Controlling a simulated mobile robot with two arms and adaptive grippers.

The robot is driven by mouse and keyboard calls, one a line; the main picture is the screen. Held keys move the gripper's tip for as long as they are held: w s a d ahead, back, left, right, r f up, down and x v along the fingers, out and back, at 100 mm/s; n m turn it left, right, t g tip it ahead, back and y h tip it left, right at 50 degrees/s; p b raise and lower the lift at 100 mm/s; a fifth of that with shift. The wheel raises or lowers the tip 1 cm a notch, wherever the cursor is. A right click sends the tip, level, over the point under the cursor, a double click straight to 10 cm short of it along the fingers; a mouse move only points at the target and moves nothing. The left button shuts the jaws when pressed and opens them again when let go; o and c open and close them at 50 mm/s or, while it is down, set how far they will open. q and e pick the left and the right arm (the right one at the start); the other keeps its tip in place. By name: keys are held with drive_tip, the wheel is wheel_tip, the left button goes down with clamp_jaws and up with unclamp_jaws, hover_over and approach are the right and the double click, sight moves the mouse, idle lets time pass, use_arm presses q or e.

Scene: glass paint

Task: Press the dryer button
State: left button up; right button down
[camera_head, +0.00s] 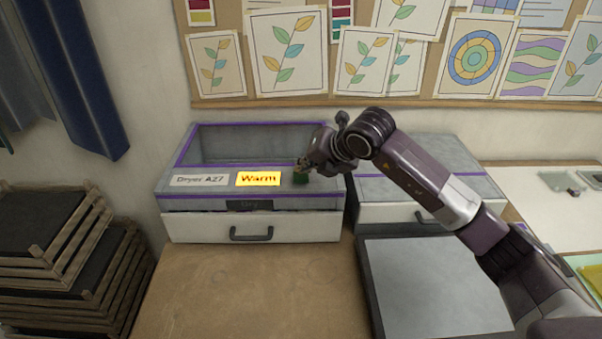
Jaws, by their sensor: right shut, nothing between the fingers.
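The dryer (185,202) is a grey box with purple edges, a glassy lid and a white drawer (195,228) with a dark handle. Its top carries a label reading "Dryer A27" and a lit yellow panel (258,178) reading "Warm". The green button (300,179) is on the top, right of the panel. My right gripper (302,168) is shut and empty, with its fingertips right at the button, partly covering it. I cannot tell whether they touch it. My left gripper is not in view.
A second grey unit (460,185) with purple trim stands right of the dryer, behind my right arm. A pale flat panel (430,285) lies in front of it. Wooden racks (50,260) stand at left. The brown tabletop (240,290) before the dryer is clear.

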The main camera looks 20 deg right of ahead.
sight(303, 175)
drive_tip(key=shift+r, duration=0.6)
drive_tip(key=shift+r+p, duration=1.45)
drive_tip(key=shift+r, duration=1.1)
drive_tip(key=shift+f, duration=0.1)
